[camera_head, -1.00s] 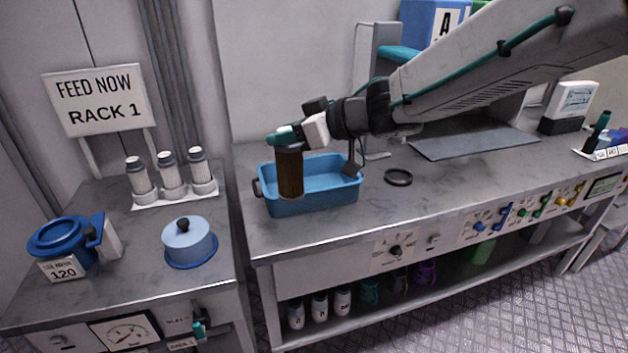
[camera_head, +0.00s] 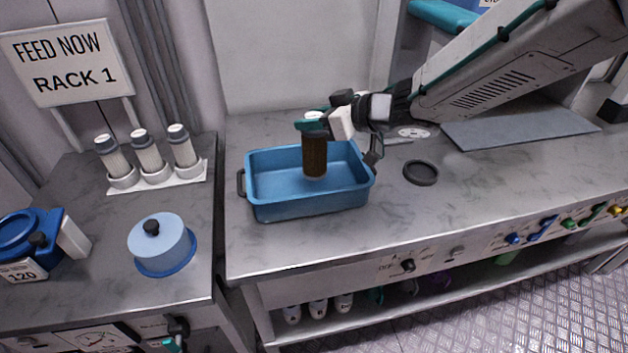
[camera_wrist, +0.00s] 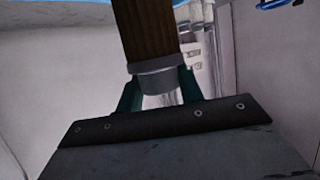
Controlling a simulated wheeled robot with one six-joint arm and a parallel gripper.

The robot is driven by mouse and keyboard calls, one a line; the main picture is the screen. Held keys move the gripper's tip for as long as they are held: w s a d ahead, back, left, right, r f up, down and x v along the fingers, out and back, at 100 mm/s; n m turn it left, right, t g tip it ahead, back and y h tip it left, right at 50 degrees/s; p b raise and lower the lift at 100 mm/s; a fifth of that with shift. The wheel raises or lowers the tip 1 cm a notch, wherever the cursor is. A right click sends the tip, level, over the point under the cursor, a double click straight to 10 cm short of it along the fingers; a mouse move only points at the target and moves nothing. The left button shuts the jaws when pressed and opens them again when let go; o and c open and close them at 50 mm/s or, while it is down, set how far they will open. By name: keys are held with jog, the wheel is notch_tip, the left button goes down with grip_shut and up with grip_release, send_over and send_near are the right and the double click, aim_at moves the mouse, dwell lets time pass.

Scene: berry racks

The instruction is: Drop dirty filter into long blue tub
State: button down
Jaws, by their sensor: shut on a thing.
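The dirty filter (camera_head: 314,157) is a brown ribbed cylinder with a grey end cap. My gripper (camera_head: 313,124) is shut on its upper end and holds it upright. In the wrist view the brown filter (camera_wrist: 148,30) and its grey cap sit between the green fingers of my gripper (camera_wrist: 160,92). The long blue tub (camera_head: 312,202) stands on the grey bench. In the head view the filter hangs over the tub's inside, with its lower end below the rear rim line. I cannot tell whether it touches the tub floor.
A dark ring (camera_head: 421,173) lies right of the tub, with a grey mat (camera_head: 515,132) behind it. On the left bench stand a rack of white filters (camera_head: 150,155), a blue lidded pot (camera_head: 161,245) and a blue jug (camera_head: 32,240).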

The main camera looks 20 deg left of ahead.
aim_at(314, 136)
jog(key=shift+s+f, duration=0.1)
jog(key=shift+f, duration=1.95)
jog(key=c, duration=0.8)
grip_release()
jog(key=shift+c, duration=0.2)
jog(key=v, duration=0.7)
jog(key=shift+d+r, duration=0.15)
jog(key=shift+d, duration=0.15)
